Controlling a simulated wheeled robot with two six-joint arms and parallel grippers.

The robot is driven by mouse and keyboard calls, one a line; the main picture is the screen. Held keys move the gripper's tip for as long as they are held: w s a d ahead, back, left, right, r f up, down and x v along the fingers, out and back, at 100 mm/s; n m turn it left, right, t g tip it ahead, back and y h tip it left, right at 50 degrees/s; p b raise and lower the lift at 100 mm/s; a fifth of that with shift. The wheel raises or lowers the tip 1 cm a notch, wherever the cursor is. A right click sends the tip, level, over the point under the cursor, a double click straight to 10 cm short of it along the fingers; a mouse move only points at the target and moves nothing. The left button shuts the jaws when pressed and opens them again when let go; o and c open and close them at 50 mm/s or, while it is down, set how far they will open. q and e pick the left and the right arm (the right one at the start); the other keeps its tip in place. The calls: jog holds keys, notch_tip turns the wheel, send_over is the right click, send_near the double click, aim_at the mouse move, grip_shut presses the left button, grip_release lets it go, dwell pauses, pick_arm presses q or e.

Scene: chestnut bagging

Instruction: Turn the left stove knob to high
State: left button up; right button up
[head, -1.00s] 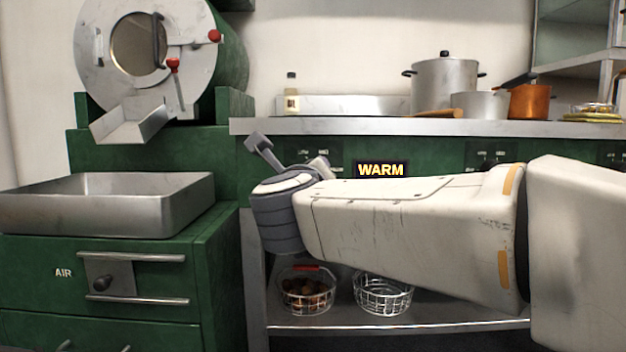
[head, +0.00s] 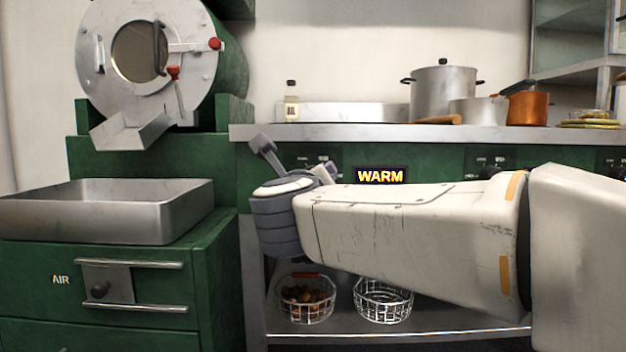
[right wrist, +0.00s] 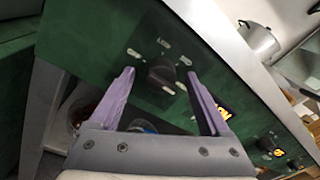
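The left stove knob (right wrist: 161,72) is a dark round knob on a dark plate with small light markings, on the green stove front. In the head view my right arm and gripper mostly cover it. My right gripper (right wrist: 163,88) is open, its two purple fingers apart on either side of the knob and not visibly touching it. In the head view the right gripper (head: 262,150) is in front of the stove panel's left end. A display (head: 380,175) beside it reads WARM. My left gripper is not in view.
A green roaster with a steel tray (head: 110,210) stands at the left. Pots (head: 443,90) and a bottle (head: 291,103) are on the steel counter above the panel. Two wire baskets, one with chestnuts (head: 306,298), sit on the shelf below. Another knob (head: 490,170) is farther right.

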jog(key=shift+s, duration=0.1)
jog(key=s+p, duration=0.3)
jog(key=s, duration=0.7)
jog(key=shift+s+a+p, duration=0.15)
jog(key=shift+a+p, duration=0.25)
jog(key=shift+a, duration=0.05)
